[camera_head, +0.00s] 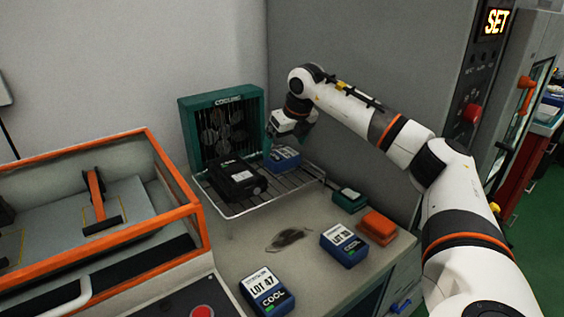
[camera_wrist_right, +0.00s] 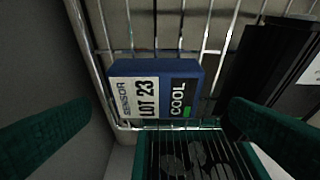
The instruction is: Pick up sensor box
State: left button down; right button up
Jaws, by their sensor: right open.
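A blue sensor box with a white label reading SENSOR LOT 23 and COOL lies on the wire rack (camera_head: 240,211). This sensor box (camera_head: 283,158) is at the rack's back right, and it also shows in the right wrist view (camera_wrist_right: 153,92). My right gripper (camera_head: 284,128) is above it, near the fan unit. In the right wrist view its teal fingers stand wide apart, with nothing between them, and the box lies ahead of them. Two more blue boxes, one marked LOT 47 (camera_head: 266,291) and another (camera_head: 343,246), lie on the bench. My left gripper is out of view.
A black case (camera_head: 236,179) sits beside the sensor box on the rack. A teal fan unit (camera_head: 222,128) stands behind it. Teal (camera_head: 349,199) and orange (camera_head: 377,227) boxes lie at the right. An orange-framed enclosure (camera_head: 185,210) stands at the left, and a grey cabinet wall rises behind.

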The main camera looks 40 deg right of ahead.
aim_at(283, 155)
jog(key=x, duration=0.5)
jog(key=shift+s+d+f, duration=0.1)
jog(key=shift+d+f, duration=0.1)
jog(key=c, duration=0.9)
jog(key=shift+c, duration=0.6)
jog(key=shift+r, duration=0.2)
